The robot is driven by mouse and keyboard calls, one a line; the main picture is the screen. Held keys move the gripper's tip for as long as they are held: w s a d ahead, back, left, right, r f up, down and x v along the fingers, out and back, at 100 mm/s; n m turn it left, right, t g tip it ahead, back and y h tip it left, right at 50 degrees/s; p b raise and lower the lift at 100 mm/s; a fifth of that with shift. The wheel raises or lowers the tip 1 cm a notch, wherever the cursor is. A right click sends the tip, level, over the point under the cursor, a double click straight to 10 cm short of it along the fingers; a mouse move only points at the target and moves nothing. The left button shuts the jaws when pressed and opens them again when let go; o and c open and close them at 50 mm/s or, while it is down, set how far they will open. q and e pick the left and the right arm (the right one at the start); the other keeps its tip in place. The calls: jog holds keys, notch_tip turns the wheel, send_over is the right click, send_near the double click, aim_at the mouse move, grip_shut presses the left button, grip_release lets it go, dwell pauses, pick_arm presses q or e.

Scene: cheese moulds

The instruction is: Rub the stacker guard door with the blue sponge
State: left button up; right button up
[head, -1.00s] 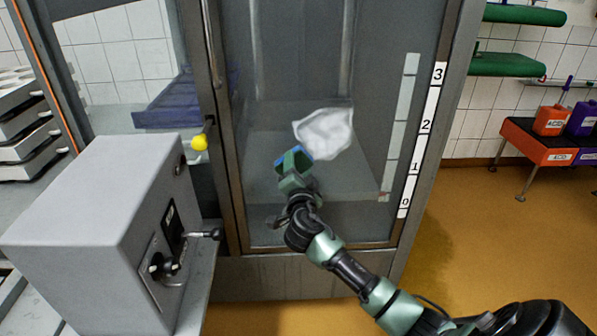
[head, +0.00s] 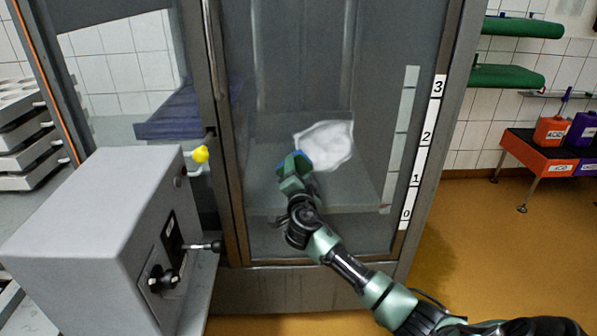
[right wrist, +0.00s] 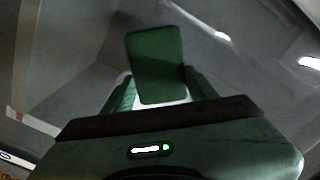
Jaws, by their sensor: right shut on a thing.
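The guard door (head: 300,75) is a tall clear pane in a grey metal frame, upright in front of me in the head view. A white patch (head: 328,146) shows on or behind its pane; I cannot tell which. My right gripper (head: 294,170) is shut on the blue sponge (head: 304,161) at the patch's lower left. In the right wrist view a green rectangular face (right wrist: 156,65), seemingly the sponge's scouring side, stands between the fingers. The sponge is at or close to the pane; contact is unclear. My left gripper is not in view.
A grey control box (head: 95,225) with a knob and black-tipped lever stands at the left. A yellow knob (head: 201,154) sticks out by the door's left edge. A numbered strip (head: 422,150) runs down the right. An orange stand (head: 545,157) with canisters is far right.

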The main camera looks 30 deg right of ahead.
jog(key=shift+b+x, duration=0.85)
jog(key=shift+x, duration=0.15)
jog(key=shift+s+d+b, duration=0.2)
jog(key=shift+s+d, duration=0.25)
jog(key=shift+d, duration=0.3)
jog(key=shift+s+d+b, duration=0.2)
jog(key=shift+s+d, duration=0.25)
jog(key=shift+d, duration=0.3)
jog(key=shift+s+d+b, duration=0.2)
jog(key=shift+s+d, duration=0.25)
jog(key=shift+d, duration=0.35)
jog(key=shift+s+d+r, duration=0.1)
jog(key=shift+s+d, duration=0.15)
jog(key=shift+d, duration=0.2)
jog(key=shift+s+d, duration=0.25)
jog(key=shift+d, duration=0.25)
jog(key=shift+s+d, duration=0.5)
jog(key=shift+d, duration=0.2)
jog(key=shift+s+d, duration=0.45)
jog(key=shift+d, duration=0.25)
